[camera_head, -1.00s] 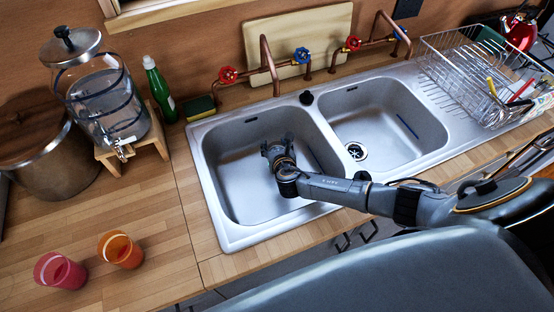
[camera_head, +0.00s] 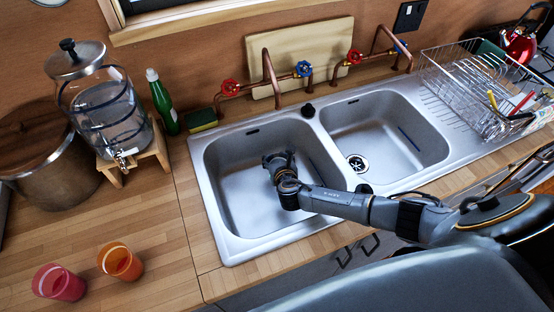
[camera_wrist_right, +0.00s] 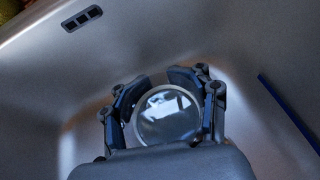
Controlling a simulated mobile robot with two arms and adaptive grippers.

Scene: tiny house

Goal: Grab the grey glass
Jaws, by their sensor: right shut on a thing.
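My right gripper (camera_head: 278,160) is down inside the left sink basin (camera_head: 240,185). In the right wrist view its fingers (camera_wrist_right: 163,85) are closed around the round rim of a grey, see-through glass (camera_wrist_right: 168,118). The glass is seen from above, and the gripper's palm hides its near edge. In the head view I cannot make out the glass clearly at the gripper. My left gripper is not in view.
Two cups, one pink (camera_head: 60,283) and one orange (camera_head: 121,262), stand on the wooden counter at left. A water dispenser (camera_head: 105,110), green bottle (camera_head: 162,102) and copper taps (camera_head: 268,78) are behind. A dish rack (camera_head: 480,90) stands at right. The right basin (camera_head: 385,135) is clear.

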